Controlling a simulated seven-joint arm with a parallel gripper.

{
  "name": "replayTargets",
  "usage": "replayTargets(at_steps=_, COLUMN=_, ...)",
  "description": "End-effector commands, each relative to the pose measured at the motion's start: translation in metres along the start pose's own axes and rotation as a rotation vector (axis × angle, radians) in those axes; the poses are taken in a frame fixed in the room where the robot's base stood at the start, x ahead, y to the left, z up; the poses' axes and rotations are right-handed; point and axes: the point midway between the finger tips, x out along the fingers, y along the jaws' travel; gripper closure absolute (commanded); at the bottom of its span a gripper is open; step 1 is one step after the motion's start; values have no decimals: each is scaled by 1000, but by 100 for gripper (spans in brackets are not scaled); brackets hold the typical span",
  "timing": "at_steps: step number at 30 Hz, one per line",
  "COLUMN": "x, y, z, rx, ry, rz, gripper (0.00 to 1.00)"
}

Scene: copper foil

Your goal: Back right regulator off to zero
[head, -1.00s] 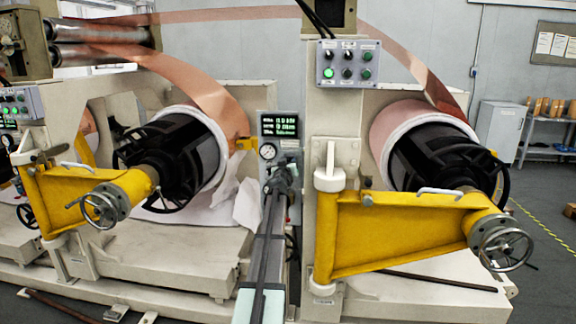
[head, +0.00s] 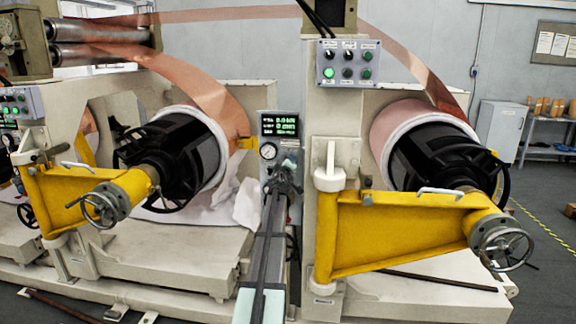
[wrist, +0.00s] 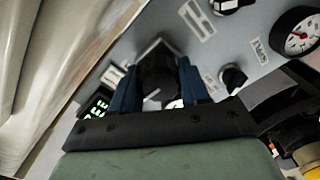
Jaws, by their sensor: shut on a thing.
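A grey control panel (head: 279,142) stands between the two foil rolls, with a green digital display (head: 280,125) and a round gauge (head: 268,151). My gripper (head: 283,173) is at the lower part of this panel. In the wrist view its two blue fingers (wrist: 158,86) are shut on a black regulator knob (wrist: 160,66), with one finger on each side. A pale pointer mark shows on the knob. The knob is hidden behind my gripper in the head view. The gauge also shows in the wrist view (wrist: 300,32), but its reading is too small to tell.
Other black knobs (wrist: 233,77) sit close beside the held one. Yellow swing arms with handwheels stand left (head: 85,190) and right (head: 395,235). A button box (head: 348,63) with a lit green lamp is above. White crumpled material (head: 247,203) lies left of the panel.

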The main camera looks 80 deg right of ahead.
Motion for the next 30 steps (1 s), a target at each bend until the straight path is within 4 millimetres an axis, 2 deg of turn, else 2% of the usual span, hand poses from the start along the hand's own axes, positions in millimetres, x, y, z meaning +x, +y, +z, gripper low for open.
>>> replayTargets(at_steps=16, x=0, y=0, z=-1, rx=-25, ry=3, rz=1, gripper=85)
replayTargets(at_steps=17, x=0, y=0, z=-1, rx=-25, ry=3, rz=1, gripper=53)
replayTargets(at_steps=24, x=0, y=0, z=-1, rx=-25, ry=2, rz=0, gripper=31)
replayTargets(at_steps=30, x=0, y=0, z=0, rx=-24, ry=1, rz=0, gripper=31)
